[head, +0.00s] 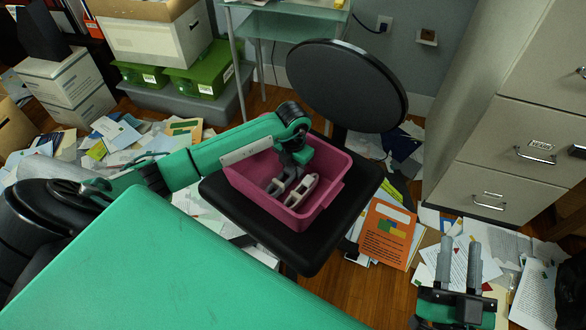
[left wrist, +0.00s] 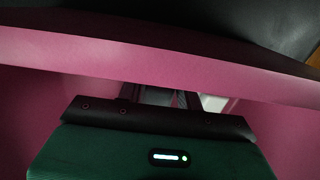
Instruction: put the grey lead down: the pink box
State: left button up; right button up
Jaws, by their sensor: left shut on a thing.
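The pink box (head: 318,210) sits on the black seat of a chair, open side up. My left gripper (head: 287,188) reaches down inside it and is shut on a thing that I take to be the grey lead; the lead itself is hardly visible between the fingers. In the left wrist view the box's pink rim (left wrist: 160,55) crosses in front of the gripper, and only part of the fingers (left wrist: 160,97) shows. My right gripper (head: 459,265) is open and empty at the lower right, apart from the box, above papers on the floor.
The black seat (head: 290,248) surrounds the box, and the round black backrest (head: 347,84) stands behind it. A grey filing cabinet (head: 515,130) is at right. Papers and an orange folder (head: 386,234) litter the floor. Green bins (head: 204,75) stand at back left.

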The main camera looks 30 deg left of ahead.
pick_arm(q)
jog(key=shift+f, duration=0.15)
pick_arm(e)
jog(key=shift+r, duration=0.2)
pick_arm(q)
jog(key=o, duration=0.9)
jog(key=shift+c, duration=0.2)
pick_arm(e)
jog(key=shift+d+r, duration=0.1)
pick_arm(q)
notch_tip(320, 180, up, 12)
jog(key=p, duration=0.2)
jog(key=shift+p, duration=0.4)
pick_arm(e)
jog(key=s+a+f+g, duration=0.1)
jog(key=s+f+g, duration=0.1)
jog(key=f, duration=0.4)
jog(key=s+a+f+g, duration=0.2)
jog(key=f+g, duration=0.3)
jog(key=f, duration=0.1)
jog(key=shift+s+a+f+g+h, duration=0.2)
jog(key=shift+s+g+h, duration=0.1)
jog(key=shift+s+h, duration=0.1)
pick_arm(q)
jog(key=shift+r, duration=0.2)
pick_arm(e)
jog(key=shift+w+d, duration=0.1)
